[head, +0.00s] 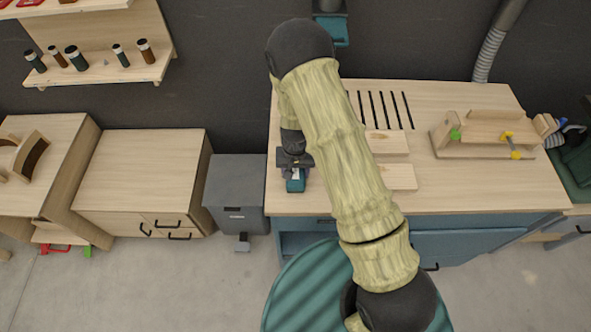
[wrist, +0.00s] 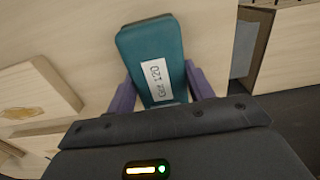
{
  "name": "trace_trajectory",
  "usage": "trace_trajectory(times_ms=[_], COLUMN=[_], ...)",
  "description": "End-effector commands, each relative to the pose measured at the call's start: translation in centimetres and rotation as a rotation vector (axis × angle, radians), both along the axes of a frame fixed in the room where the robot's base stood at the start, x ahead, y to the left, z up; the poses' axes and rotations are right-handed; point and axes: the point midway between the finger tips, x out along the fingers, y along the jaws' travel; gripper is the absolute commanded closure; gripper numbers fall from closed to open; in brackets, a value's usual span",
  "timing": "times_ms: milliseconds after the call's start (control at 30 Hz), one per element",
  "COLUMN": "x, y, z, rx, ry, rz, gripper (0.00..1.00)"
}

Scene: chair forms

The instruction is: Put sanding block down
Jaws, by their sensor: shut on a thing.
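The sanding block (wrist: 152,45) is a teal block with a white label marked with a grit number. In the wrist view it sits between the two purple fingers of my gripper (wrist: 160,83), which is shut on it. In the head view the block (head: 295,185) shows below my dark gripper (head: 294,172), over the left part of the wooden workbench top (head: 455,197). I cannot tell whether the block touches the top. My arm hides the middle of the bench.
Light wooden boards (head: 401,177) lie on the bench right of the block, by a slotted panel. A wooden jig with clamps (head: 482,135) stands at the right. A grey bin (head: 234,186) stands left of the bench. The bench's front right is clear.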

Motion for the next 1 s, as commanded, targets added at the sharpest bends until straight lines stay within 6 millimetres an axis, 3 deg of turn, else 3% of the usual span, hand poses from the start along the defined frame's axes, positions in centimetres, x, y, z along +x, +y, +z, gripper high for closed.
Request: trace_trajectory(times_ms=[167, 200, 300, 733, 1000], x=[0.0, 0.0, 0.0, 0.0, 0.1], y=[0.0, 0.0, 0.0, 0.0, 0.1], z=[-0.3, -0.4, -0.3, 0.3, 3.5], rx=[0.000, 0.000, 0.000, 0.000, 0.001], ry=[0.000, 0.000, 0.000, -0.001, -0.004], rz=[0.000, 0.000, 0.000, 0.001, 0.002], gripper=[0.72, 0.46, 0.26, 0.26, 0.26])
